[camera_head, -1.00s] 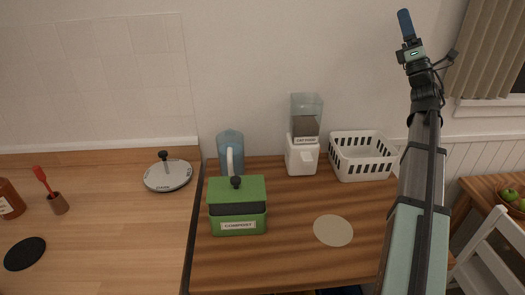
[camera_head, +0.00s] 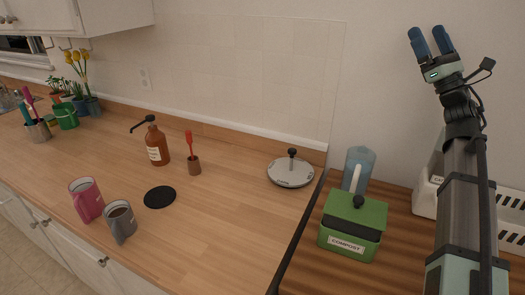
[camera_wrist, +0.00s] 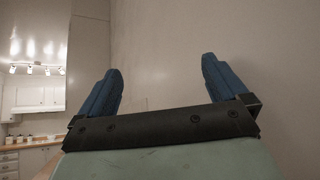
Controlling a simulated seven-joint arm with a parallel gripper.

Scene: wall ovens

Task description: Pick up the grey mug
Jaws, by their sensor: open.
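The grey mug (camera_head: 120,221) stands upright near the front edge of the wooden counter, at the lower left in the head view. My gripper (camera_head: 431,41) is raised at the upper right in the head view, far from the mug, pointing up. Its two blue fingers are apart and nothing is between them. In the wrist view the open fingers (camera_wrist: 162,90) face a bare wall, and the mug does not show there.
A pan lid (camera_head: 290,172) and green compost box (camera_head: 352,228) are farther right. The counter right of the grey mug is clear.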

